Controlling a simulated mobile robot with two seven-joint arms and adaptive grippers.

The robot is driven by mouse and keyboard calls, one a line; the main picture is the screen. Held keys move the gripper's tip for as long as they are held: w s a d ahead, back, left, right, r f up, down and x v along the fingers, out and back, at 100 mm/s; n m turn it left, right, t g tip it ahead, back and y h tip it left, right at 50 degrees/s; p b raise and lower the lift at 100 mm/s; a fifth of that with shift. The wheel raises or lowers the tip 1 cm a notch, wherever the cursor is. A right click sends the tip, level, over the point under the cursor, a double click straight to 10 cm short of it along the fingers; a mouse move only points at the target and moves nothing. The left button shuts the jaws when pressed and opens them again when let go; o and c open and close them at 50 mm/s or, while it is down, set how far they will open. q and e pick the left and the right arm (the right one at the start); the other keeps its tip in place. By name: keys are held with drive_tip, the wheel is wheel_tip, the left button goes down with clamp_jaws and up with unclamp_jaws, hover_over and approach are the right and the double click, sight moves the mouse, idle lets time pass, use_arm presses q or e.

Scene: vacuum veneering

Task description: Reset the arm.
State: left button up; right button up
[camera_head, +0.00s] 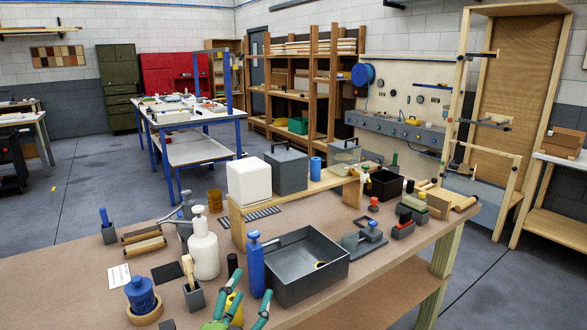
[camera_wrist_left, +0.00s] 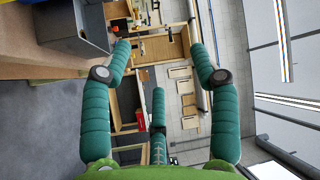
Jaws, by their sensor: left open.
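My left gripper (camera_head: 248,292), with green fingers, shows at the bottom edge of the head view, in front of the workbench (camera_head: 80,270). It is open and holds nothing. In the left wrist view its green padded fingers (camera_wrist_left: 158,62) are spread apart with only the distant room between them. Most of the left arm is out of the frame. My right gripper is not in view.
Close to the gripper stand a blue bottle (camera_head: 256,265), a white bottle (camera_head: 204,248), a grey tray (camera_head: 310,272) and a blue jar (camera_head: 141,294). A white block (camera_head: 248,181) sits on a raised wooden shelf behind. The bench's left part is mostly bare.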

use_arm(q)
drive_tip(key=s+a+f+n+g+y, duration=0.2)
drive_tip(key=a+f+n, duration=0.1)
drive_tip(key=f, duration=0.3)
drive_tip(key=s+a+f+n+g+y, duration=0.2)
drive_tip(key=a+f+n+g, duration=0.15)
drive_tip(key=f, duration=0.25)
drive_tip(key=s+a+f+n+g+y, duration=0.15)
drive_tip(key=s+f+n+g, duration=0.3)
drive_tip(key=s+f, duration=0.5)
drive_tip(key=s+a+f+n+g+h, duration=0.1)
drive_tip(key=s+a+f+n+g, duration=0.35)
drive_tip(key=s, duration=0.75)
wheel_tip(320, 180, down, 24)
drive_tip(key=s+d+m+g, duration=0.2)
drive_tip(key=g, duration=0.1)
drive_tip(key=s+a+f, duration=0.3)
drive_tip(key=s+f, duration=1.1)
drive_tip(key=s, duration=0.1)
drive_tip(key=shift+f+y, duration=0.3)
drive_tip(key=shift+y, duration=0.05)
drive_tip(key=shift+s+g, duration=0.1)
drive_tip(key=shift+g, duration=0.15)
